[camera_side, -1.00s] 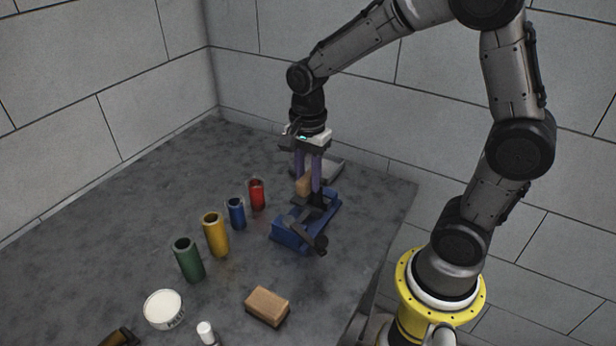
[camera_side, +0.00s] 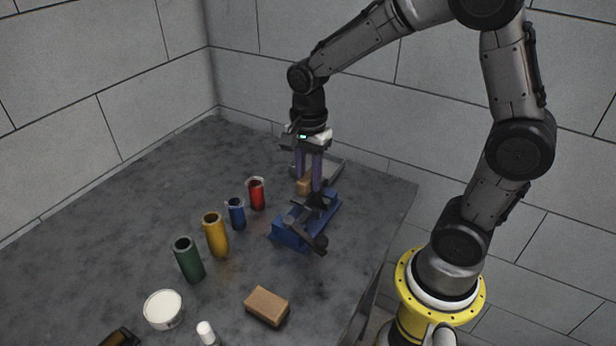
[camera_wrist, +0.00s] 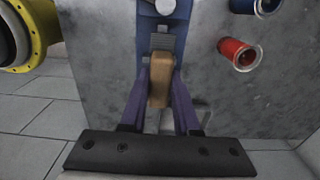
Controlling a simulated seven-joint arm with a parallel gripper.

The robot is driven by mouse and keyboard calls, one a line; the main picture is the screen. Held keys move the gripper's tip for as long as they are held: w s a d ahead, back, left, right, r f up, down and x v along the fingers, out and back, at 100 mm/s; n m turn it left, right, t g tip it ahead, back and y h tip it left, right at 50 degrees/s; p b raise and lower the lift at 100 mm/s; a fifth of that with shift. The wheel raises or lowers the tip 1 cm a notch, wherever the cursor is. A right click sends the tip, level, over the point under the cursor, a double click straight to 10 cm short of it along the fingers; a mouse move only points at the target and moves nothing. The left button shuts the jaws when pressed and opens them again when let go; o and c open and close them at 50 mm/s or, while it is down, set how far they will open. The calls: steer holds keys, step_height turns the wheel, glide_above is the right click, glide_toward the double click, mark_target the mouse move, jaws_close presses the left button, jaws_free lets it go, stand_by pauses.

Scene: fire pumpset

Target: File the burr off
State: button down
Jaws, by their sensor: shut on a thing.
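A blue vise (camera_side: 290,232) with dark grey jaws and a dark handle stands on the table under my gripper. It also shows in the wrist view (camera_wrist: 146,30). My gripper (camera_side: 310,182) has purple fingers pointing down, shut on a tan wooden-looking piece (camera_side: 304,186). In the wrist view this piece (camera_wrist: 159,82) sits between the fingertips, close to the vise's grey jaw part (camera_wrist: 163,44). I cannot tell whether it touches the vise or whether it is the file's handle. The burr is too small to make out.
Left of the vise stand a red cup (camera_side: 257,195), a blue cup (camera_side: 236,214), a yellow cup (camera_side: 216,236) and a green cup (camera_side: 189,261). A white tub (camera_side: 163,309), a white-capped bottle (camera_side: 207,333) and a brown block (camera_side: 267,306) are nearer. A grey tray (camera_side: 328,168) lies behind.

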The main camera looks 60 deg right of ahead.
steer(key=shift+d, duration=2.9)
step_height(320, 180, up, 6)
